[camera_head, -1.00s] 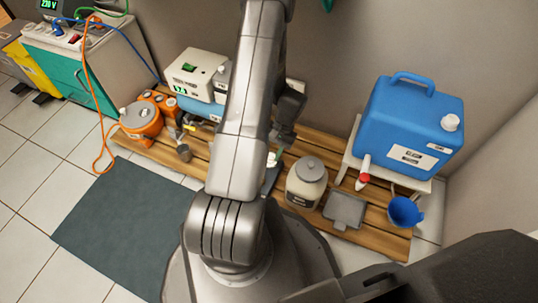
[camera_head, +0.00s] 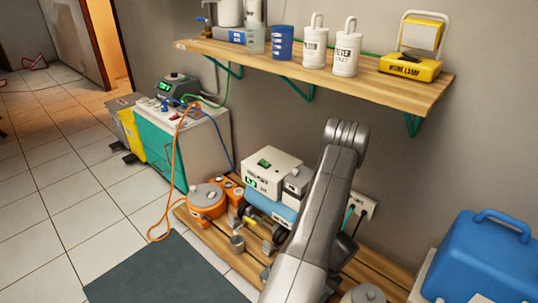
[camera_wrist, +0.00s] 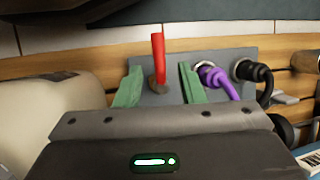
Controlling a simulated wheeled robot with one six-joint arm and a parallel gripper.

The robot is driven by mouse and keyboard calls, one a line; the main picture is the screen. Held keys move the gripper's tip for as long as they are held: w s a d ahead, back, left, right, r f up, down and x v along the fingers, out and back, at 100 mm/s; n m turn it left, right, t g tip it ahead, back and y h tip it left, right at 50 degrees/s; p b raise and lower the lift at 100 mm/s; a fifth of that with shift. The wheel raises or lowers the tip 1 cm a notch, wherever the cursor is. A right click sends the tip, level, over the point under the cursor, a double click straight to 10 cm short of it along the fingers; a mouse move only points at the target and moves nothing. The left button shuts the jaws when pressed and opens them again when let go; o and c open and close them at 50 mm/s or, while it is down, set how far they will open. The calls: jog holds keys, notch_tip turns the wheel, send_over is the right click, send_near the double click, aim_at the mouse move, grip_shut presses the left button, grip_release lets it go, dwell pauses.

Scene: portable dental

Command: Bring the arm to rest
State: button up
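My arm (camera_head: 318,215) stands folded in the head view, in front of the wooden pallet and the wall. My gripper (camera_wrist: 160,90) shows in the wrist view with its two green fingers apart. A red lever (camera_wrist: 158,58) on a grey panel (camera_wrist: 218,63) shows between the fingers, farther off. I see nothing held. In the head view my arm hides the gripper, so its distance from the pallet is hard to tell there.
A wooden shelf (camera_head: 300,62) with bottles and a work lamp (camera_head: 410,66) hangs above. Purple (camera_wrist: 215,77) and black (camera_wrist: 252,72) plugs are near my fingers.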

jog(key=shift+x, duration=1.3)
jog(key=shift+r, duration=0.1)
jog(key=p+v, duration=0.5)
jog(key=v, duration=0.9)
jog(key=b+x, duration=0.6)
jog(key=x, duration=0.8)
jog(key=shift+f, duration=0.25)
jog(key=shift+r+n+p, duration=0.25)
jog(key=shift+n+p, duration=0.25)
jog(key=shift+s+d+n+g+h+p, duration=0.1)
jog(key=shift+d+n+g+h+p, duration=0.1)
jog(key=shift+n+g, duration=0.4)
jog(key=shift+s+d+n+g+h+p, duration=0.1)
jog(key=shift+d+n+g+h+p, duration=0.1)
jog(key=shift+n, duration=0.7)
jog(key=shift+a, duration=0.1)
